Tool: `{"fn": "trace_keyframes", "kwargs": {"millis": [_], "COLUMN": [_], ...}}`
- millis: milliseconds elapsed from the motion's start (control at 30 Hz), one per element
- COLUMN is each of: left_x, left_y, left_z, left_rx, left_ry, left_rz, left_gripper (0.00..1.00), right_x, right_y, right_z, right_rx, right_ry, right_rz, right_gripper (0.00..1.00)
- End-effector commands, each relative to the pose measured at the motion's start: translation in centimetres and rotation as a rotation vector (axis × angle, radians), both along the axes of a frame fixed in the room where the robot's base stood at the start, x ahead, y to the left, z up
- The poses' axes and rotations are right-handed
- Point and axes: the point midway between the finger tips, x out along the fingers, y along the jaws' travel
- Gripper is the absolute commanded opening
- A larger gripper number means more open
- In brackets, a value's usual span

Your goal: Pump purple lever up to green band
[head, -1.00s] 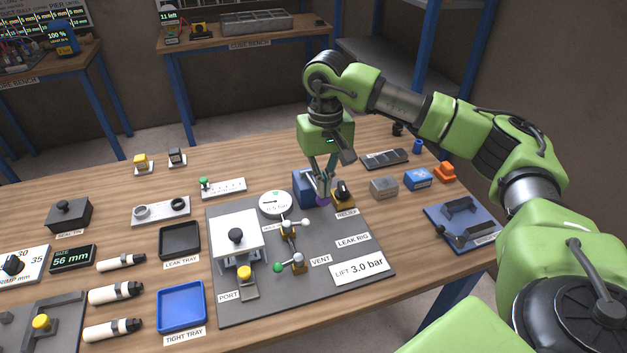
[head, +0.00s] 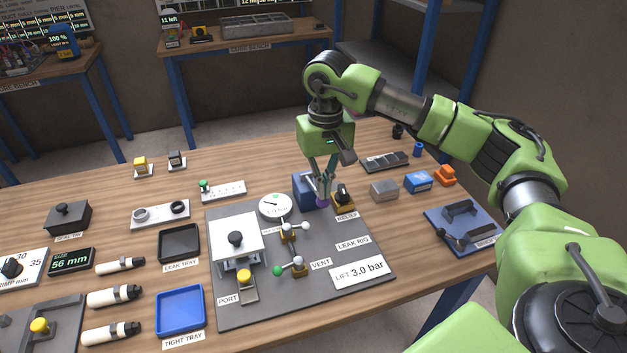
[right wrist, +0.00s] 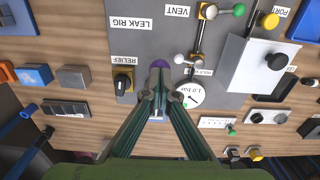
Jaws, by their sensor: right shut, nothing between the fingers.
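The purple lever (head: 322,203) is a small purple piece at the front of the blue pump block (head: 301,188) on the leak rig. In the right wrist view the purple tip (right wrist: 160,64) shows just beyond my fingertips. My right gripper (head: 323,194) is shut and points down right at the lever; its fingers hide part of it, and I cannot tell whether they touch. It also shows in the right wrist view (right wrist: 157,98). The round white gauge (head: 275,205) stands left of the pump; a small green mark shows on it, too small to read well. My left gripper is not in view.
The relief knob (head: 343,197) stands close to the right of my right gripper. The white plate with a black knob (head: 236,238) and the vent valve (head: 297,267) are on the grey rig board (head: 330,255). Grey and blue blocks (head: 417,182) lie farther right.

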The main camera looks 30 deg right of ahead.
Motion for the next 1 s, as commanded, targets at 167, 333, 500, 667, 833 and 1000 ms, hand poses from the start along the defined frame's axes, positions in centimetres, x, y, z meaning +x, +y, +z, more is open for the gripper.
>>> {"fn": "trace_keyframes", "kwargs": {"millis": [167, 333, 500, 667, 833, 1000], "left_x": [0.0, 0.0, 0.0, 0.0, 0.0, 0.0], "left_y": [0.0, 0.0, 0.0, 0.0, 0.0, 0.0], "left_z": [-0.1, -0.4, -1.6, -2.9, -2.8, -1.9], "left_rx": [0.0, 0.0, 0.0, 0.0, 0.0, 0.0], "left_ry": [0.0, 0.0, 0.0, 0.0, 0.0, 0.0], "left_rz": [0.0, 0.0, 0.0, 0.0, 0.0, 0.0], "left_gripper": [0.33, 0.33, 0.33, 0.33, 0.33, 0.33], "right_x": [0.0, 0.0, 0.0, 0.0, 0.0, 0.0], "right_y": [0.0, 0.0, 0.0, 0.0, -0.1, 0.0], "right_z": [-0.2, -0.5, -2.1, -3.7, -3.6, -2.4], "right_rx": [-0.001, -0.001, -0.001, -0.002, -0.001, -0.001], "right_ry": [0.002, 0.001, 0.001, 0.001, 0.0, -0.001], "right_rz": [0.0, 0.0, 0.0, -0.001, -0.001, -0.001], "right_gripper": [0.0, 0.0, 0.0, 0.0, 0.0, 0.0]}}
